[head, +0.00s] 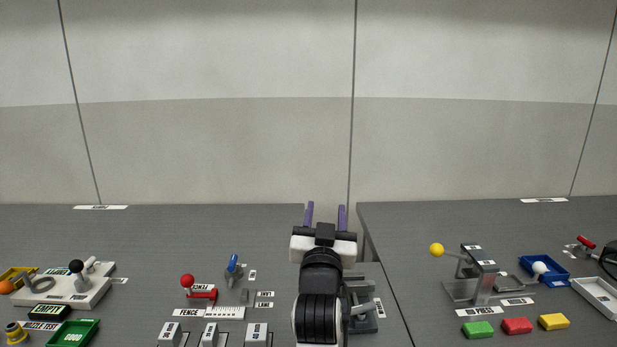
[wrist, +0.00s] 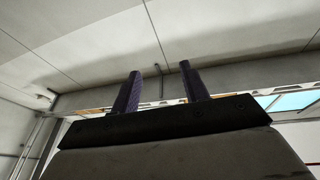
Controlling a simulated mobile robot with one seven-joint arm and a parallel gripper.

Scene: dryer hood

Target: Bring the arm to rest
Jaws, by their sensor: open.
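My gripper (head: 325,216) stands raised in the middle of the head view, its two purple fingers apart and pointing up and away. It is open, with nothing between the fingers. In the wrist view the gripper (wrist: 158,90) also shows two separate fingers against the upper wall and ceiling. My arm hides part of a grey device just right of it, near the gap between the two tables.
The left table (head: 150,235) holds a white fixture (head: 65,290), a red-knobbed fence device (head: 200,293) and grey weight blocks (head: 210,335). The right table (head: 400,225) holds a press (head: 475,280), several coloured blocks and a blue tray (head: 555,277).

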